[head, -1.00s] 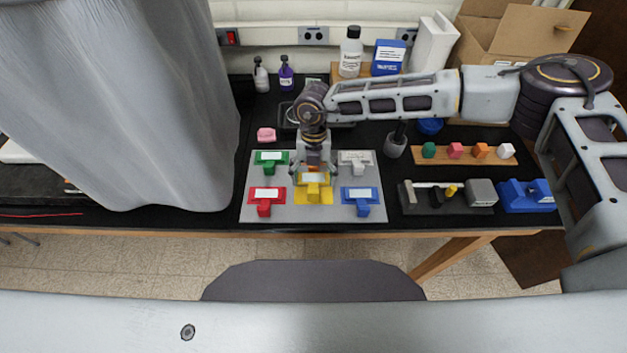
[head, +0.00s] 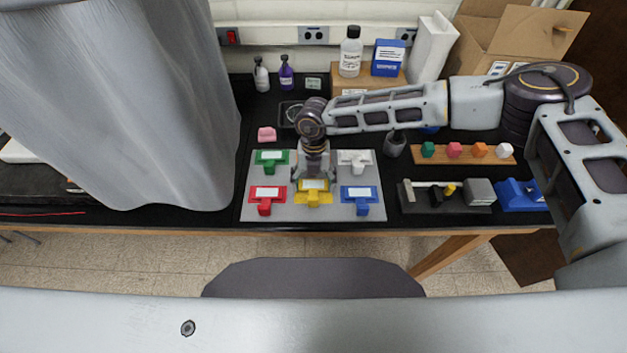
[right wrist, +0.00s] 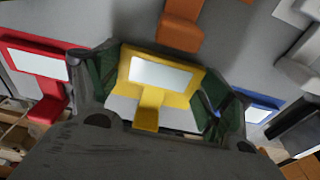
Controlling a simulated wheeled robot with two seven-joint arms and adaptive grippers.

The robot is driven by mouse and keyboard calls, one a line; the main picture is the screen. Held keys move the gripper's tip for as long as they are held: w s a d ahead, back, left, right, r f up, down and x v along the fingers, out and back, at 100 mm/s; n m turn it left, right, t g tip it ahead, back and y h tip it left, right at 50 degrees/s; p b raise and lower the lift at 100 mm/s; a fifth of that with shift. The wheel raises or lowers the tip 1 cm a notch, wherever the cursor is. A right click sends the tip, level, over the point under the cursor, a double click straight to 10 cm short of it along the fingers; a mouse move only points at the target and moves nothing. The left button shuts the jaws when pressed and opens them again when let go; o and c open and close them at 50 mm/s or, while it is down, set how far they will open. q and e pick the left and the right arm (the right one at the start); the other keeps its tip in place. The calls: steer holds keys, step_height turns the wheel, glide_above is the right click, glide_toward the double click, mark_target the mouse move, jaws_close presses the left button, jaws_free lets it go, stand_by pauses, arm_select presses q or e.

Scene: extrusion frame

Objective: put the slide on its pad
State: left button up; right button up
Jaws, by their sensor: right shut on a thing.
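A yellow T-shaped slide (head: 313,185) with a pale panel is at the front middle of the grey board in the head view. My right gripper (head: 313,177) comes down over it from behind. In the right wrist view the slide (right wrist: 180,98) sits between the two dark green finger pads of my right gripper (right wrist: 160,90), which is shut on it. Yellow under and in front of the slide in the head view looks like its pad (head: 313,201). I cannot tell whether the slide touches the pad. My left gripper is out of view.
The grey board (head: 278,212) also bears red (head: 266,197), blue (head: 361,198), green (head: 271,159) and white (head: 355,160) T-shaped pieces. An orange piece (right wrist: 180,25) lies behind the slide. A grey curtain-like sheet (head: 150,110) hangs at the left.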

steer(key=shift+f, duration=0.15)
steer(key=o, duration=1.4)
steer(key=shift+c, duration=0.2)
steer(key=shift+r, duration=0.25)
step_height(320, 180, up, 12)
steer(key=w+b, duration=0.1)
steer(key=b, duration=0.1)
steer(key=shift+w+f, duration=0.15)
steer(key=shift+w, duration=0.05)
